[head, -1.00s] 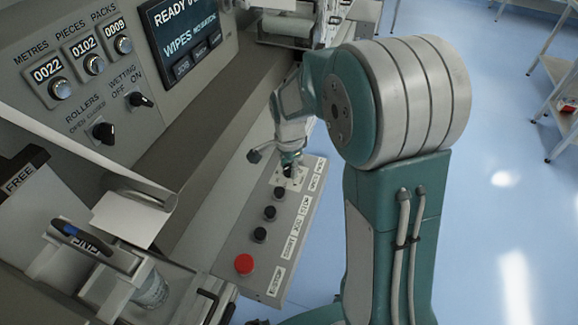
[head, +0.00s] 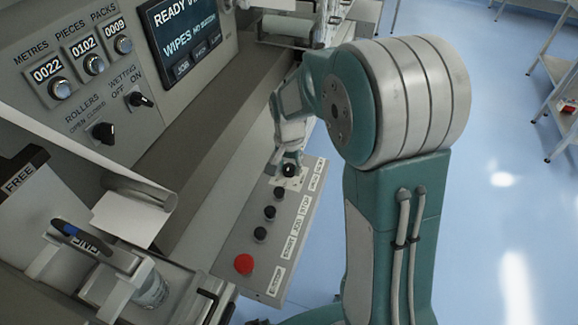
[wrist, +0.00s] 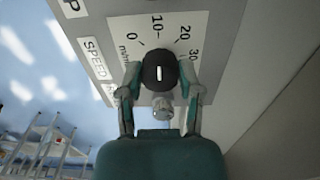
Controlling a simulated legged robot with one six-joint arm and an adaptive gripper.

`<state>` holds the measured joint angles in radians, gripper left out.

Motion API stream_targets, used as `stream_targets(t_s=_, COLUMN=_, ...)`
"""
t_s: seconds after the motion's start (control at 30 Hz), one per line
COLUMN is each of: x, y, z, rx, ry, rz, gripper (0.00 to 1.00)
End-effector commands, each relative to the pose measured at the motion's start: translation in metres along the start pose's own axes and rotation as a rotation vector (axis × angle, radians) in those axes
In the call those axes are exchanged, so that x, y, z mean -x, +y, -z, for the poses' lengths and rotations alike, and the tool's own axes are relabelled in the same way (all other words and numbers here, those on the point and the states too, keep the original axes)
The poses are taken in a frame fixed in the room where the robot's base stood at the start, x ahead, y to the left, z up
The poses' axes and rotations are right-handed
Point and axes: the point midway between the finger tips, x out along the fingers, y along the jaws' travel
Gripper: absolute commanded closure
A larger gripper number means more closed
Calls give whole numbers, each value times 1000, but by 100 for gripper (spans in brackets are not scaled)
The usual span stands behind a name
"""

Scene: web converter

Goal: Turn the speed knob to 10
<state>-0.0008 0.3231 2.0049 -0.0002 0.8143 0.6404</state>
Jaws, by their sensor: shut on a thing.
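The speed knob (wrist: 159,72) is black and round with a short white pointer line. It sits on a white dial plate (wrist: 122,27) marked 0, 10, 20, 30, beside the label SPEED (wrist: 98,56). The pointer line stands upright in the wrist view, in line with the 10 mark above it. My gripper (wrist: 160,76) is shut on the knob, one finger on each side. In the head view the knob (head: 289,170) shows at the far end of the sloping button panel (head: 235,225), with my gripper (head: 288,163) on it.
Black buttons (head: 270,212) and a red button (head: 244,264) lie on the same panel, nearer. The upright console with counters, two switches and a screen (head: 187,40) stands to the left. Open blue floor (head: 500,130) lies to the right.

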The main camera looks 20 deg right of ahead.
Motion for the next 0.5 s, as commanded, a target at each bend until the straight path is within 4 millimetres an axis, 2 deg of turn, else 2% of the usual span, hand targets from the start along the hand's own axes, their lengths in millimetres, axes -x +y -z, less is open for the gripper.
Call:
stream_targets(t_s=0.43, x=0, y=-1, z=1, rx=12, ry=4, rz=4, gripper=100)
stream_targets(t_s=0.47, x=0, y=-1, z=1, rx=12, ry=4, rz=4, gripper=49)
stream_targets(t_s=0.5, x=0, y=-1, z=1, rx=12, ry=4, rz=4, gripper=31)
